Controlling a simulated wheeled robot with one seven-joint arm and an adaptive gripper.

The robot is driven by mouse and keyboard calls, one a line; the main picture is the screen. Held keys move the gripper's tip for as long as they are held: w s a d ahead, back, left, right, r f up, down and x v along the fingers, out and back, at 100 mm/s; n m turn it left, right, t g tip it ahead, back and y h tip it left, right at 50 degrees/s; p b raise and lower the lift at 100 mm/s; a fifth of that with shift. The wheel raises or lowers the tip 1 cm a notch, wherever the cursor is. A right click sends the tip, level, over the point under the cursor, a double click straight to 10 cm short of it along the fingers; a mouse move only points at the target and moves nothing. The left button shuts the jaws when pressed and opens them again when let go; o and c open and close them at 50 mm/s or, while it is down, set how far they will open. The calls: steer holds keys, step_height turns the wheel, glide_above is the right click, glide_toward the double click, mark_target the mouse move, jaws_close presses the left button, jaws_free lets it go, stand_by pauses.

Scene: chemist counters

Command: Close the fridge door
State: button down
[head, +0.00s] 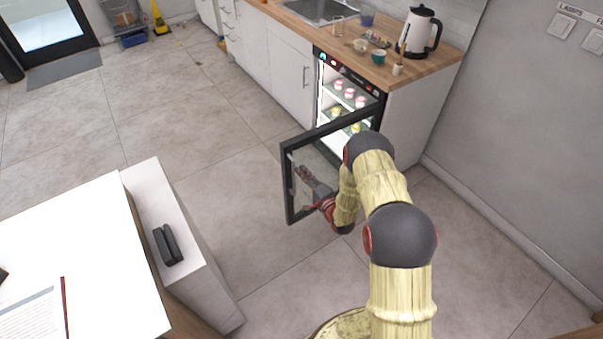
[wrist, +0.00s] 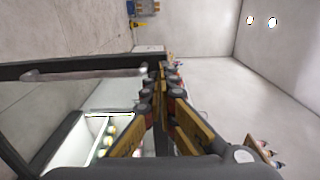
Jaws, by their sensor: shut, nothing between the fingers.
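The fridge (head: 351,72) is built in under the wooden counter, with its lit shelves in plain sight. Its glass door (head: 287,190) has a dark frame and stands wide open, swung out into the room from the fridge's right side.
Pink and yellow-topped jars (head: 348,92) stand on the fridge shelves. A kettle (head: 420,32) and small cups are on the counter (head: 395,70) above. A white table (head: 80,240) stands at the left front. The floor between table and cabinets is clear.

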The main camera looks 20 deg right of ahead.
mark_target(284, 151)
steer(key=b+x, duration=0.2)
steer(key=x, duration=0.8)
steer(key=shift+f, duration=0.2)
steer(key=shift+w+a, duration=0.1)
steer(key=shift+w, duration=0.25)
steer(key=shift+w+r+b, duration=0.1)
steer(key=shift+b, duration=0.2)
